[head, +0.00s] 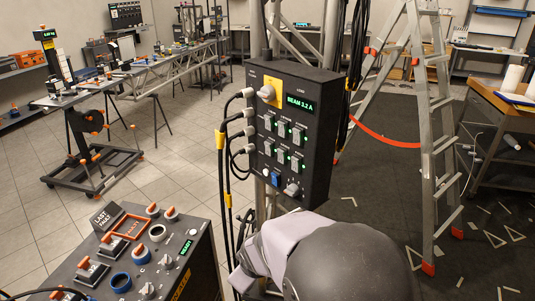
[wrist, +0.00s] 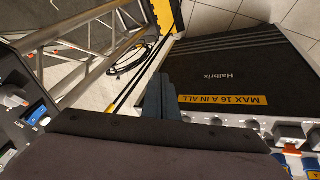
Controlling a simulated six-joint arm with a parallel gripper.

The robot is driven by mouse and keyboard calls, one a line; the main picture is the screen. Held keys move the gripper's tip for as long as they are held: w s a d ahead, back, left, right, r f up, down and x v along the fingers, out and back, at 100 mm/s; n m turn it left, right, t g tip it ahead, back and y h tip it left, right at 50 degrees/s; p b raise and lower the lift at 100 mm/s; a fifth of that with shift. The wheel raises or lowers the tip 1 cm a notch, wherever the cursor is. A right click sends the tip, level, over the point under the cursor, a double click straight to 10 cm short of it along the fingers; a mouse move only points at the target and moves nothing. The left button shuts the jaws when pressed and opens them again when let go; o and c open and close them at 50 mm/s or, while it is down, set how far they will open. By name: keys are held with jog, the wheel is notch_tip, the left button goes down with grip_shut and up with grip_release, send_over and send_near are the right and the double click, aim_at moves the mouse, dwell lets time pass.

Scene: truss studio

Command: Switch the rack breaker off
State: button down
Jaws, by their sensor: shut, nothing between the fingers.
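A dark breaker box (head: 295,130) hangs on a truss post in the head view. It has a yellow plate with a rotary knob (head: 267,93), a green display reading BEAM 3.2 A (head: 300,104), several rocker switches (head: 283,130), a blue switch (head: 276,179) and a lower knob (head: 292,189). No readable label shows which control is the rack breaker. Part of a dark panel with a pale knob (wrist: 13,98) shows at the left of the wrist view. My gripper (wrist: 167,95) has its fingers together and empty, apart from any control. The head view does not show its fingers.
A sloping console (head: 140,255) with levers and knobs stands lower left. In the wrist view, a black case marked MAX 16 A IN ALL (wrist: 230,70) lies right of my fingers. Cables (head: 222,165) run beside the box. A stepladder (head: 420,120) stands right.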

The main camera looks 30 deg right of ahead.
aim_at(268, 153)
jog(key=w+d+r+n+t+h, duration=0.1)
jog(key=w+d+r+n+t, duration=0.55)
jog(key=w+d, duration=0.3)
jog(key=w+d+r+n+t+y, duration=0.1)
jog(key=d+r+n+t, duration=0.2)
jog(key=r+n+t, duration=0.3)
jog(key=shift+w+d+r+n+t, duration=0.35)
jog(key=shift+r+n, duration=0.7)
jog(key=shift+r, duration=1.8)
jog(key=shift+w, duration=0.1)
jog(key=shift+w+d+r+p, duration=0.1)
jog(key=shift+w+d+p, duration=0.8)
jog(key=shift+w, duration=0.8)
jog(key=shift+w+d+r+p, duration=0.15)
jog(key=shift+w+d+p, duration=0.5)
jog(key=shift+w+p, duration=0.85)
jog(key=shift+w+d+r+p, duration=0.1)
jog(key=shift+w+d+p, duration=0.65)
jog(key=shift+w, duration=1.2)
